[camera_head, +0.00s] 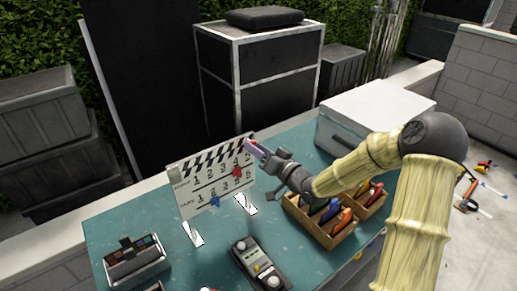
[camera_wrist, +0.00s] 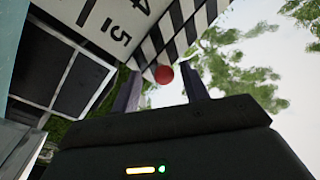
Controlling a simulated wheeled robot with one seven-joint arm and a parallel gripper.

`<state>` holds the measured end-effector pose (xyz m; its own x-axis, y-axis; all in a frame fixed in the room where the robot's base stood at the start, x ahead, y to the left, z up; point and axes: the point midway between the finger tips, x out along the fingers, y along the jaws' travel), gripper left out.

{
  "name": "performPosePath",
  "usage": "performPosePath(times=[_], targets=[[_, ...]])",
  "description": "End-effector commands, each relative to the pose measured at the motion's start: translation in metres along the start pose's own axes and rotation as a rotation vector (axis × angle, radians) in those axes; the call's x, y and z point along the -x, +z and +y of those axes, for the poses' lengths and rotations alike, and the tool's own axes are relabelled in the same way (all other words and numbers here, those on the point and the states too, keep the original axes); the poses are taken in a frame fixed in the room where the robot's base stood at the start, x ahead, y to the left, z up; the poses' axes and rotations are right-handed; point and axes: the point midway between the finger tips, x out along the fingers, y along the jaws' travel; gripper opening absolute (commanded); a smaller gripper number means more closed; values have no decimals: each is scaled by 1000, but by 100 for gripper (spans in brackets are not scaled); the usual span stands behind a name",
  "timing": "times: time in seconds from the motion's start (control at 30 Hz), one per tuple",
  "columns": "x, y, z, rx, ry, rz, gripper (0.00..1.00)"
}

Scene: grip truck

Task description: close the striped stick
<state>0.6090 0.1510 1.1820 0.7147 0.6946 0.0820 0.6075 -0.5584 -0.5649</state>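A white clapperboard (camera_head: 212,187) with black numbers stands upright on the teal table. Its black-and-white striped stick (camera_head: 215,160) runs along the top edge, rising to the right. Any gap between stick and board is too small to make out. My gripper (camera_head: 256,149) is at the right end of the stick. In the wrist view the striped part (camera_wrist: 178,28) comes down from above, and a red ball (camera_wrist: 163,74) shows at its end. The ball appears between my two spread fingers (camera_wrist: 161,88); whether they touch it I cannot tell.
A wooden box of coloured tools (camera_head: 322,222) stands below my arm, with a white case (camera_head: 375,112) behind. A black device (camera_head: 259,264) and a palette box (camera_head: 137,262) lie at the front. White paper-like pieces (camera_head: 193,234) lie before the board.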

Motion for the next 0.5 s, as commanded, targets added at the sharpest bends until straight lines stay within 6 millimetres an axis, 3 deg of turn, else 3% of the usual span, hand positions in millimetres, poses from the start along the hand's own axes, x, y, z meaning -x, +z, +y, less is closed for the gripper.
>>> performPosePath(times=[0.27, 0.5], targets=[[1, -2, -1, 3, -3, 4, 45], [27, 0, 1, 3, 0, 4, 45]])
